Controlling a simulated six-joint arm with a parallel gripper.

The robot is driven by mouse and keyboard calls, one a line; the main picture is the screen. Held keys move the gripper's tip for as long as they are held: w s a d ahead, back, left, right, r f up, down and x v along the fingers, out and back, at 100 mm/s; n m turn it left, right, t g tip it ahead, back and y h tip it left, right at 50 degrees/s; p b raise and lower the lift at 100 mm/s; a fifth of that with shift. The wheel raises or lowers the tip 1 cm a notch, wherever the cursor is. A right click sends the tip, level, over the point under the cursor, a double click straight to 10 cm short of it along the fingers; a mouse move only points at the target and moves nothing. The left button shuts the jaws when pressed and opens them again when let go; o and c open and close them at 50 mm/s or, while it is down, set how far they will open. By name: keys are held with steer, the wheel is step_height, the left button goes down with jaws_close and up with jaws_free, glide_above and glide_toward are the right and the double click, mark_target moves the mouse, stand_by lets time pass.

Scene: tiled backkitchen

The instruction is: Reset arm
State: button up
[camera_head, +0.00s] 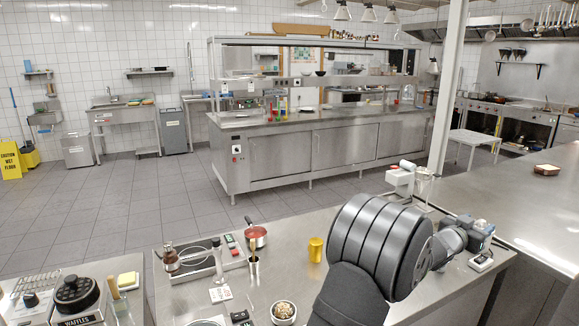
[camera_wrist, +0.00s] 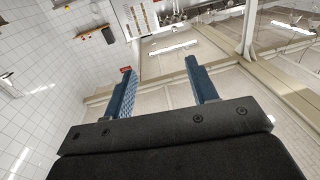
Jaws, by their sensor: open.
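My gripper (camera_wrist: 160,92) shows in the wrist view with its two blue fingers spread apart and nothing between them. In the head view my dark, ribbed arm rises from the bottom right over the steel counter (camera_head: 405,312). The wrist end of the arm points to the right, above the counter's right part. The fingertips are hard to make out in the head view.
A white device (camera_head: 402,180) stands behind my arm. A white post (camera_head: 448,90) rises farther back. The floor beyond is mostly clear.

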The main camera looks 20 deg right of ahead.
steer(key=w+a+n+t+y, duration=0.1)
steer(key=w+a+n+t, duration=0.15)
steer(key=w+a, duration=0.75)
steer(key=w+a+n+t+y, duration=0.15)
steer(key=w+a+t, duration=0.4)
steer(key=a, duration=0.75)
steer(key=w+a+f+g, duration=0.1)
steer(key=w+f, duration=0.3)
steer(key=w, duration=0.3)
steer(key=shift+w+g, duration=0.3)
steer(key=shift+a+f+h, duration=0.1)
steer(key=shift+h, duration=0.15)
steer(key=s+d+r+m+g+h, duration=0.1)
steer(key=s+d+r+m+g, duration=0.1)
steer(key=s+d, duration=1.1)
step_height(320, 180, up, 2)
steer(key=shift+s+d+r+g, duration=0.1)
steer(key=shift+s+d+g, duration=0.3)
steer(key=shift+d+g, duration=0.25)
